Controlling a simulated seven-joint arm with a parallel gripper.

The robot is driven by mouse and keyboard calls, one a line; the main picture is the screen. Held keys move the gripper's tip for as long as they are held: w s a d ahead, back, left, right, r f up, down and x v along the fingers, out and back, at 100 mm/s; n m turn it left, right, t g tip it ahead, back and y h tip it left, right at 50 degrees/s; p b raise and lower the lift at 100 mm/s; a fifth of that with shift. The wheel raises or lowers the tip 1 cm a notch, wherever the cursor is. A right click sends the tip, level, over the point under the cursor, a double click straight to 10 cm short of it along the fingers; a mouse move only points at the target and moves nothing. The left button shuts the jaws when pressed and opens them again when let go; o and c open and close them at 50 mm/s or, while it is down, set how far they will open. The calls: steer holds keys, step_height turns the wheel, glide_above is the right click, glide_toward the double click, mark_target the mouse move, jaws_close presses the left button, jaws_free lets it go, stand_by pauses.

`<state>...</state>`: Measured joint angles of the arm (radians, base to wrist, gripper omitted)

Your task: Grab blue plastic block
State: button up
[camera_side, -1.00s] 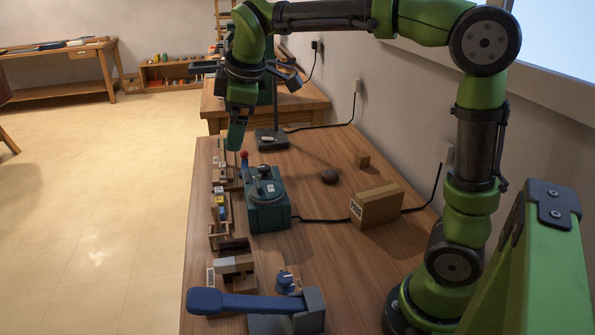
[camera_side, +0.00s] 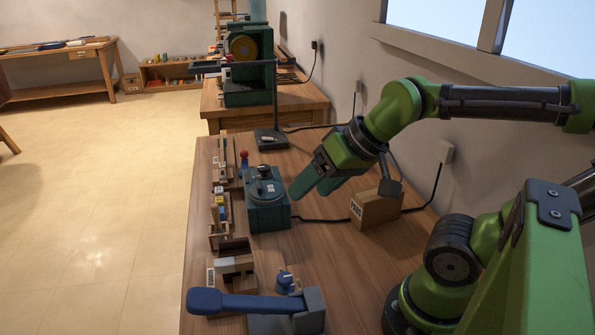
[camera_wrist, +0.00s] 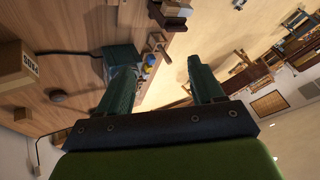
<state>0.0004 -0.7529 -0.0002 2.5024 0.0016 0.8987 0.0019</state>
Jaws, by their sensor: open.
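My gripper (camera_side: 311,188) is above the table, just right of the teal machine in the side view. In the wrist view, its two green fingers (camera_wrist: 158,68) are spread with nothing between them. Small blue and yellow blocks (camera_side: 219,200) sit in a wooden holder at the table's left edge, left of the teal machine. In the wrist view, blue and yellow bits (camera_wrist: 148,64) show beyond the fingers. They are too small to tell which is the blue plastic block. The gripper is well apart from them.
The teal machine (camera_side: 266,212) stands between my gripper and the holder. A blue-handled lever (camera_side: 240,303) lies at the front. A second table (camera_side: 300,105) is farther back. The front-middle tabletop is clear.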

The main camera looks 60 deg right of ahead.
steer(key=c, duration=0.3)
steer(key=w+d+f+m+g, duration=0.1)
steer(key=w+d+f+m, duration=0.1)
steer(key=w+d+m, duration=0.2)
steer(key=w+d+f+m+g, duration=0.2)
steer(key=w+d+f+m, duration=0.1)
steer(key=w+m, duration=0.6)
steer(key=w+d+f+m+g, duration=0.1)
steer(key=w+d+f+m, duration=0.2)
steer(key=w, duration=0.9)
steer(key=shift+d+m+y, duration=0.2)
steer(key=shift+d+m, duration=0.25)
steer(key=shift+m, duration=0.4)
steer(key=shift+d+m+y, duration=0.2)
steer(key=shift+d+m, duration=0.2)
steer(key=shift+m, duration=0.45)
steer(key=w+r+m, duration=0.1)
steer(key=r+m, duration=0.1)
steer(key=m, duration=0.1)
glide_above(222, 210)
steer(key=s+d, duration=0.2)
step_height(222, 210, down, 11)
steer(key=shift+m, duration=0.3)
steer(key=shift+w+x, duration=0.2)
steer(key=shift+x, duration=2.5)
